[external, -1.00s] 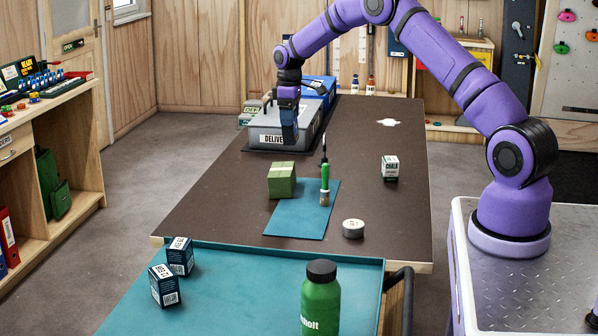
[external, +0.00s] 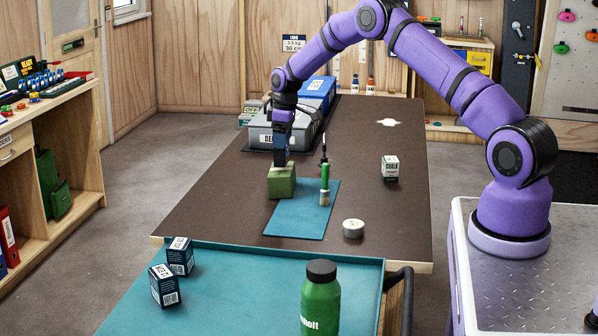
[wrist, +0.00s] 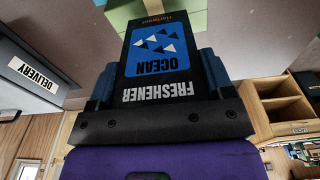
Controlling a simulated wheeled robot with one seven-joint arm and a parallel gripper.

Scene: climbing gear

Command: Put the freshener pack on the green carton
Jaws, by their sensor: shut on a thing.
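My gripper (external: 281,157) is shut on the freshener pack (wrist: 157,62), a flat dark pack with a blue panel, lettered OCEAN and FRESHENER. One finger shows on each side of the pack in the wrist view. The green carton (external: 282,183) stands on the brown table, at the left edge of a teal mat, directly under my gripper. It also shows at the top of the wrist view (wrist: 186,20), partly hidden behind the pack. The pack's lower end is at or just above the carton's top; I cannot tell whether they touch.
A grey bin marked DELIVERY (external: 262,134) stands behind the carton, with a blue box (external: 319,88) beyond. A round tin (external: 353,229) and a chalk box (external: 390,168) stand further right.

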